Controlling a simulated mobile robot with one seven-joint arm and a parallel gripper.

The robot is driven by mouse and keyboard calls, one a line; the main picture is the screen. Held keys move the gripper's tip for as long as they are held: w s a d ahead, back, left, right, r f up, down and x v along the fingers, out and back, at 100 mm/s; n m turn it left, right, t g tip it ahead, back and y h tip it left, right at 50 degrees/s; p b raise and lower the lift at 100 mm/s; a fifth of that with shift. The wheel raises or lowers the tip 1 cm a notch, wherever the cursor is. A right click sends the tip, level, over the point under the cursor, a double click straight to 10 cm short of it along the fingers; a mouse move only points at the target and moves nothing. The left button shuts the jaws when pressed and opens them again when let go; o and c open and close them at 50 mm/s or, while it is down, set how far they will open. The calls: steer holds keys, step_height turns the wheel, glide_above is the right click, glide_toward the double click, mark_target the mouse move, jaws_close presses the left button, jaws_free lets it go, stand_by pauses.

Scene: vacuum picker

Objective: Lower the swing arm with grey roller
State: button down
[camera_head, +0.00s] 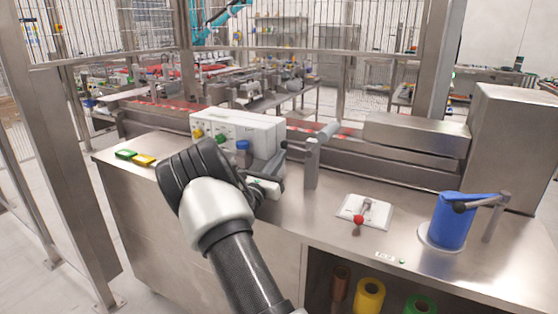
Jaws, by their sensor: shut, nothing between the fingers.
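A grey roller (328,131) sits at the top of an upright metal post (312,165) on the steel bench. The roller is tilted, its right end higher and pointing back. My gripper (279,168) is partly hidden behind my wrist, just left of the post and in front of the white box. It looks shut and empty. A small gap seems to lie between it and the post, but I cannot tell the depth.
A white box (230,128) with coloured knobs stands behind my wrist. A white plate with a red-knobbed lever (359,219) and a blue cylinder (450,222) with a grey arm stand to the right.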

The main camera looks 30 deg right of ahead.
steer(key=shift+w+r+m, duration=0.1)
steer(key=shift+r+m, duration=0.25)
steer(key=shift+m, duration=0.35)
steer(key=r+m, duration=0.1)
steer(key=m+g+b, duration=0.1)
steer(key=m, duration=0.1)
steer(key=shift+w+a+r+g+h, duration=0.1)
steer(key=shift+a+r+g+h, duration=0.05)
steer(key=shift+r+g+h, duration=0.2)
step_height(320, 180, up, 6)
steer(key=s+d+m+g+b, duration=0.1)
steer(key=s+m+g+b, duration=0.1)
steer(key=m, duration=0.8)
steer(key=shift+d+f+g+b, duration=0.2)
steer(key=shift+g+b, duration=0.4)
steer(key=shift+g, duration=0.25)
steer(key=shift+s+r, duration=0.1)
